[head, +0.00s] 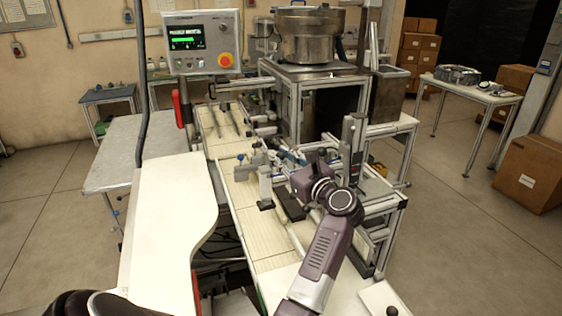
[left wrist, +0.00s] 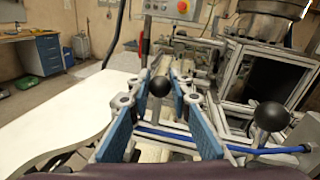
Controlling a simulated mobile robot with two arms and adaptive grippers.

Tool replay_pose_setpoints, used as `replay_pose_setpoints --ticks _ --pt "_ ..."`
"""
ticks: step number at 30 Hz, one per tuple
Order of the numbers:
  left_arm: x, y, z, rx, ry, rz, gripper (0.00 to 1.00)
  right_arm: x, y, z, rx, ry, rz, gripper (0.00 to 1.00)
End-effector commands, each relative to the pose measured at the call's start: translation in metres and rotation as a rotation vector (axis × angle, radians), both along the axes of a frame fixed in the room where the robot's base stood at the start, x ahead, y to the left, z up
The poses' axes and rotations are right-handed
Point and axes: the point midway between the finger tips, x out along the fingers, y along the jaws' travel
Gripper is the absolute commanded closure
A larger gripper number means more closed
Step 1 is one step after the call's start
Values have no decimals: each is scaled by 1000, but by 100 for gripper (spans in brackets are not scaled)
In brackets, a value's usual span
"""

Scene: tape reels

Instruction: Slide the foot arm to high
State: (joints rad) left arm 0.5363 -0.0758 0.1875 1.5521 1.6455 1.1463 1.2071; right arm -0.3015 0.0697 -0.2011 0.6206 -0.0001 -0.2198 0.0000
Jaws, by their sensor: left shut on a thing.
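My left gripper (head: 289,157) reaches in over the conveyor machine in the head view. In the left wrist view, the blue-padded fingers of my left gripper (left wrist: 159,84) are closed around a black ball knob (left wrist: 159,87), with one pad on each side. A second black ball knob (left wrist: 271,117) on a metal stem stands to the right, outside the fingers. I cannot tell from the pictures which knob belongs to the foot arm or where its high position is. My right gripper is not in view.
The conveyor (head: 240,190) runs away beneath my arm. A metal frame with a steel bowl (head: 306,38) stands behind it. A control panel (head: 202,42) is at the back left, and a white worktop (head: 165,220) lies left. Open floor and cardboard boxes (head: 530,172) are at right.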

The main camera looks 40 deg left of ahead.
Motion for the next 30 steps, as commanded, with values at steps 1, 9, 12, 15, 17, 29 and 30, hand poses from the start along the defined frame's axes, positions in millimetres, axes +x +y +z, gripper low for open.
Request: replay_pose_setpoints --ticks 1,9,12,15,17,29,30 --pt "0 1 12 6 -14 0 100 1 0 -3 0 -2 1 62" --pt "0 2 18 15 -12 -1 100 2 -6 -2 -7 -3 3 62" --pt "0 2 18 14 -11 -1 70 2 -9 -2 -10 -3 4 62" --pt "0 2 16 12 -10 -1 64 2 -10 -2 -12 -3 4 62" --pt "0 2 16 10 -9 -1 64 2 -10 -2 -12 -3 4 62" --pt "0 1 41 6 -14 0 64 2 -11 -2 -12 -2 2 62" --pt "0 1 49 6 -14 0 64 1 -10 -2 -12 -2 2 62"
